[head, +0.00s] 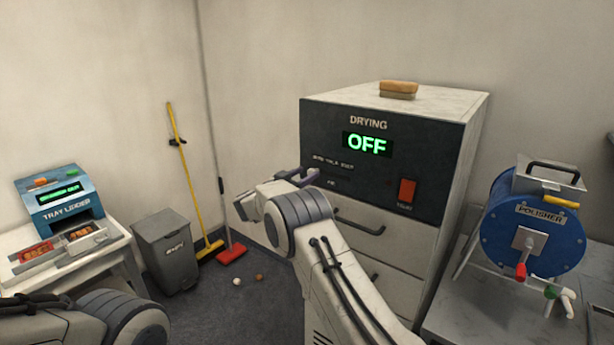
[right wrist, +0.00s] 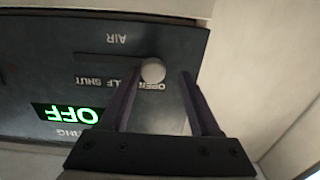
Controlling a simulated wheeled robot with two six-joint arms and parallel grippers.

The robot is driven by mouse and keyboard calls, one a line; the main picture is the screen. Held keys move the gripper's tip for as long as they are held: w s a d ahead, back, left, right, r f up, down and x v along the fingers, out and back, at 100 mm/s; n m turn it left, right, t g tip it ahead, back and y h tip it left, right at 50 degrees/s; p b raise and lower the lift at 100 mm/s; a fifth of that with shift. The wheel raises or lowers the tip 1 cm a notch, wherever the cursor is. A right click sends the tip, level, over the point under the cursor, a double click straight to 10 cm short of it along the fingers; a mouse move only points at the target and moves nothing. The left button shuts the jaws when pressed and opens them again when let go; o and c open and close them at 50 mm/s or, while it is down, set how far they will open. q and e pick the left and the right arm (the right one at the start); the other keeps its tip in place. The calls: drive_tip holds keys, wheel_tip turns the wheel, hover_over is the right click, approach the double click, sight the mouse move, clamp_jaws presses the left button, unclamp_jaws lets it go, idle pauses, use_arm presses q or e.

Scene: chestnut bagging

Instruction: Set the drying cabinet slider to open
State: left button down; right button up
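The drying cabinet (head: 385,185) stands at centre right; its dark panel reads OFF. In the right wrist view the panel is upside down. The slider's pale round knob (right wrist: 152,70) sits at the OPEN end of its slot (right wrist: 105,62), above the word OPEN. My right gripper (head: 300,178) is at the slider, hiding the knob in the head view. In the wrist view its dark fingers (right wrist: 160,78) are apart, with the knob between them. The knob lies close to one finger; I cannot tell whether they touch. My left gripper is not in view; only my left arm shows at bottom left.
A red switch (head: 406,190) is to the right on the panel, and drawer handles (head: 360,222) are below. A brush (head: 398,89) lies on the cabinet. The blue polisher (head: 530,235) stands right. The tray loader (head: 60,198) and grey bin (head: 168,250) are left.

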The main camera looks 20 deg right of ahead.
drive_tip(key=shift+s+d, duration=0.1)
drive_tip(key=shift+d, duration=0.1)
drive_tip(key=shift+s+a+f+b, duration=0.1)
drive_tip(key=shift+s+a+b, duration=0.1)
drive_tip(key=shift+a+b, duration=0.15)
drive_tip(key=b+v, duration=0.4)
drive_tip(key=v, duration=0.5)
drive_tip(key=shift+s+a, duration=0.15)
drive_tip(key=shift+a, duration=0.15)
